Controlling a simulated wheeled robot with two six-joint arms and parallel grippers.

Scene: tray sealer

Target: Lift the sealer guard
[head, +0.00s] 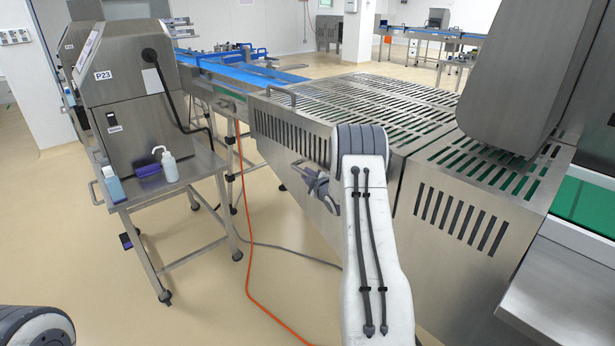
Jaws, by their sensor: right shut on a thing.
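The sealer guard (378,95) is a large slotted stainless steel cover over the conveyor, with green belt showing through its slots. A bar handle (281,96) stands at its far left edge. My right gripper (300,167) is at the guard's front side face, below the slotted top, and is shut on part of the guard. The exact part between the fingers is too small to make out. My right arm hides part of the guard's front. The guard looks level and lowered. My left gripper is out of view.
A steel side table (190,172) at left carries a white pump bottle (168,165) and a machine cabinet marked P23 (128,90). A tall steel housing (520,75) rises at right. An orange cable (247,265) runs over the open floor.

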